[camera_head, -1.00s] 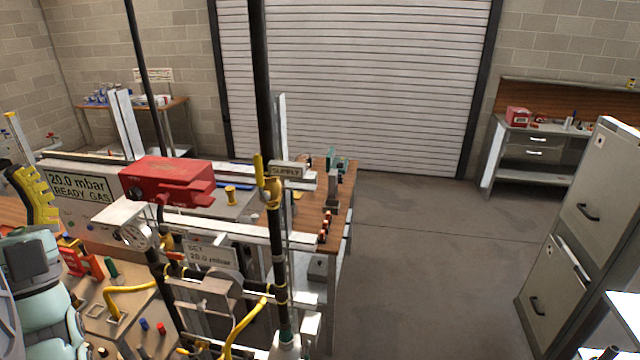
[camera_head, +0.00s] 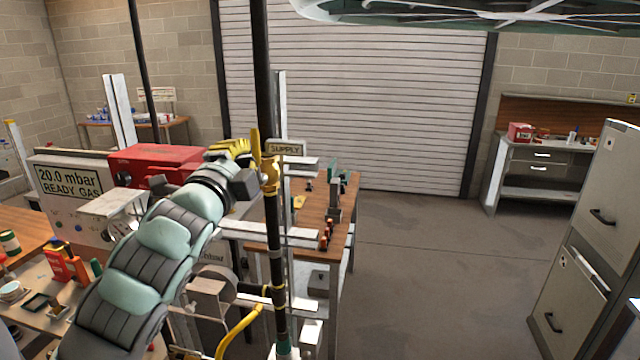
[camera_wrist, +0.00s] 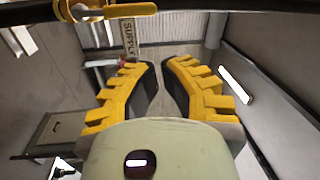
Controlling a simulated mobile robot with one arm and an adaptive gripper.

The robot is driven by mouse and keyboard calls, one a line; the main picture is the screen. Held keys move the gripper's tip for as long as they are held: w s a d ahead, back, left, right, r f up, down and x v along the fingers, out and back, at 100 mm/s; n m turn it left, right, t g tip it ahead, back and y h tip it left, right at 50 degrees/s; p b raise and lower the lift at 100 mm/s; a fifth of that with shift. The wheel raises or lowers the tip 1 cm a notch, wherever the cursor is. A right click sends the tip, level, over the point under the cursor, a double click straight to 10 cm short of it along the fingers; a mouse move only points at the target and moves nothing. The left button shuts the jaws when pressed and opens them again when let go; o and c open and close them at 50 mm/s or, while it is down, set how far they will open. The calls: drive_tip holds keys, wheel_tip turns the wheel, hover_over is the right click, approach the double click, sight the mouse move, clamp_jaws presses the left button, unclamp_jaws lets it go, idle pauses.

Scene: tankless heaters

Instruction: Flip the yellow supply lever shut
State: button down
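The yellow supply lever (camera_head: 255,146) points upward from its valve (camera_head: 270,173) on the black vertical pipe (camera_head: 274,235), beside the SUPPLY tag (camera_head: 285,148). In the wrist view the lever (camera_wrist: 120,11) runs across the top edge, beyond my fingertips. My gripper (camera_head: 232,148) is just left of the lever in the head view. Its yellow fingers (camera_wrist: 161,66) are partly open, with a narrow empty gap between them, and appear apart from the lever. My arm hides part of the bench behind it.
A red unit (camera_head: 155,163) and the 20.0 mbar display (camera_head: 68,180) stand left of the pipe. A wooden bench (camera_head: 312,212) is behind the pipe. The floor (camera_head: 430,260) to the right is clear up to the grey cabinet (camera_head: 590,235).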

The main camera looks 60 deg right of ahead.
sight(258, 158)
drive_tip(key=s+d+f+m, duration=0.1)
drive_tip(key=s+d+f+m+g+y+b, duration=0.1)
drive_tip(key=s+f, duration=0.1)
drive_tip(key=shift+f, duration=0.1)
idle(0.3)
drive_tip(key=shift+w+d+p, duration=1.9)
drive_tip(key=shift+d+p, duration=0.3)
drive_tip(key=shift+p, duration=0.6)
drive_tip(key=shift+w+d+p, duration=1.85)
drive_tip(key=shift+d+p, duration=0.3)
drive_tip(key=shift+p, duration=0.6)
